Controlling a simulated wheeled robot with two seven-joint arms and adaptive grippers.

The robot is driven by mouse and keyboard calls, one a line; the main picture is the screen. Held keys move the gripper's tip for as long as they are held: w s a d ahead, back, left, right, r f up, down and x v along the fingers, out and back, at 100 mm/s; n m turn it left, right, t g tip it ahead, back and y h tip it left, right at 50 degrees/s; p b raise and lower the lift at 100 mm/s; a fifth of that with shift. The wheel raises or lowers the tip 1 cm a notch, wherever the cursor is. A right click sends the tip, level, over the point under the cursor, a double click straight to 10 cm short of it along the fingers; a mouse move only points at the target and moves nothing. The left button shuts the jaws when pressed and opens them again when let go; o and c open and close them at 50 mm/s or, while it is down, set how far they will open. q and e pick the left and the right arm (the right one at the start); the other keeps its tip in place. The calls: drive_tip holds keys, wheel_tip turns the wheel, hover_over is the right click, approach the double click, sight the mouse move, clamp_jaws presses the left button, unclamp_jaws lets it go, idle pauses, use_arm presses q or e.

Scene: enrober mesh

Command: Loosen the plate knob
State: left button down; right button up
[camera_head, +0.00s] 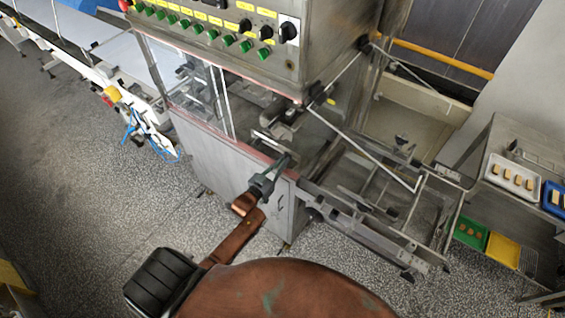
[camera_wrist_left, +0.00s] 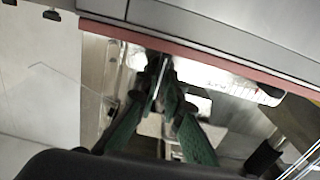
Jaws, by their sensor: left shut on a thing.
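My left gripper (camera_head: 286,161) reaches into the machine's open front, just past the reddish edge of the housing. In the left wrist view its green fingers (camera_wrist_left: 161,80) come together at the tips. They are shut on a small part, taken to be the plate knob, which the fingertips mostly hide. Its shape and how far it is turned cannot be made out. A light metal plate (camera_wrist_left: 230,82) with dark markings lies behind the fingers, under the reddish edge. My right gripper is in neither view.
The control panel (camera_head: 215,28) with green knobs overhangs the opening. Metal rods and a frame (camera_head: 372,195) stand right of the gripper. A rack at the right holds a white tray (camera_head: 514,170), a green tray (camera_head: 470,243) and a yellow tray (camera_head: 503,250).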

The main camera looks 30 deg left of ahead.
use_arm(q)
drive_tip(key=c, duration=2.3)
unclamp_jaws()
drive_tip(key=s, duration=0.8)
drive_tip(key=s+a, duration=0.1)
drive_tip(key=s, duration=0.3)
drive_tip(key=shift+f, duration=0.1)
